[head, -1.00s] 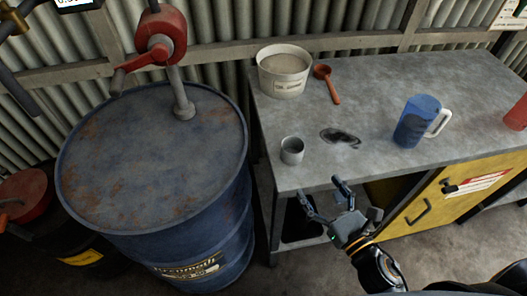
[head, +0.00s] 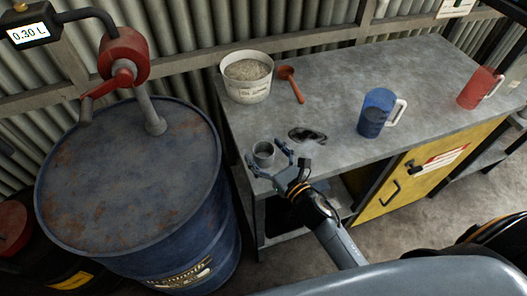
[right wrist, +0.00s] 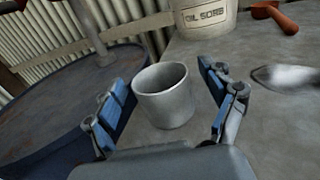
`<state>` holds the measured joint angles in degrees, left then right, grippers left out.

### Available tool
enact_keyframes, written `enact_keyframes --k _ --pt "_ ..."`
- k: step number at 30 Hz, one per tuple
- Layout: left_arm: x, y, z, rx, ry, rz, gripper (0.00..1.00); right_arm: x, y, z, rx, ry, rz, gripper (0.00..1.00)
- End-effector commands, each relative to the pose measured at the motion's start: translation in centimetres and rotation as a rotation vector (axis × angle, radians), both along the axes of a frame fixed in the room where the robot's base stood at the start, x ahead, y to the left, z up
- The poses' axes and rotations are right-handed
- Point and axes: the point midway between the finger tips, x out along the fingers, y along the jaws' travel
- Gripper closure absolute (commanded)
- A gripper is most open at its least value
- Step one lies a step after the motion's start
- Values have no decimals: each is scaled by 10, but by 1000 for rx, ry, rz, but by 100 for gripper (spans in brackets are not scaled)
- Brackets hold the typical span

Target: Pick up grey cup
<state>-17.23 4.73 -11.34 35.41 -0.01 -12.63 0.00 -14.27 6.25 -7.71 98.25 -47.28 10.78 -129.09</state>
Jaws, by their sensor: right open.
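The grey cup (head: 263,153) stands upright on the left front part of the metal workbench (head: 330,82). In the right wrist view the cup (right wrist: 165,98) sits between the blue finger pads, with gaps visible on both sides. My right gripper (head: 265,158) is open around the cup, one finger on each side; it also shows in the right wrist view (right wrist: 165,105). My left gripper is not in view.
A white tub of oil sorb (head: 247,80) and a red scoop (head: 291,85) lie behind the cup. A dark spill (head: 307,135) is to its right, then a blue jug (head: 377,113) and a red jug (head: 480,88). A blue drum (head: 130,185) stands left.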

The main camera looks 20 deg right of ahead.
Motion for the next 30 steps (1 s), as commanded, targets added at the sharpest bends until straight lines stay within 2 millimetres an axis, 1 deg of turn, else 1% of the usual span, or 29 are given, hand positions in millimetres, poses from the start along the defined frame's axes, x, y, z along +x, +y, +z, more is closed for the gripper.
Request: enact_keyframes --k 1,3,9,10,11,12,14,15,17,18,26,30 --pt "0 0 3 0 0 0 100 5 2 1 1 0 0 17" --pt "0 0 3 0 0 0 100 7 3 0 0 0 1 17" --pt "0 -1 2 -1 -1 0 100 7 3 -1 -1 0 1 17" --pt "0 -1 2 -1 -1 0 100 7 3 -1 -1 0 1 21" --pt "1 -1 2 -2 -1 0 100 7 3 -1 -1 0 1 27" --pt "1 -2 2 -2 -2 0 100 7 3 -1 0 0 1 36" --pt "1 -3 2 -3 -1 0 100 7 2 -1 0 1 1 48" --pt "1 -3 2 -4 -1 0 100 7 2 -1 0 0 1 56" --pt "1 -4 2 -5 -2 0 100 7 2 -1 0 1 1 68" --pt "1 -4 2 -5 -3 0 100 7 2 -1 0 1 1 76" --pt "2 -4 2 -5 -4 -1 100 7 2 0 -1 0 1 76" --pt "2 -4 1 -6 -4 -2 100 7 2 4 -2 -1 3 76"
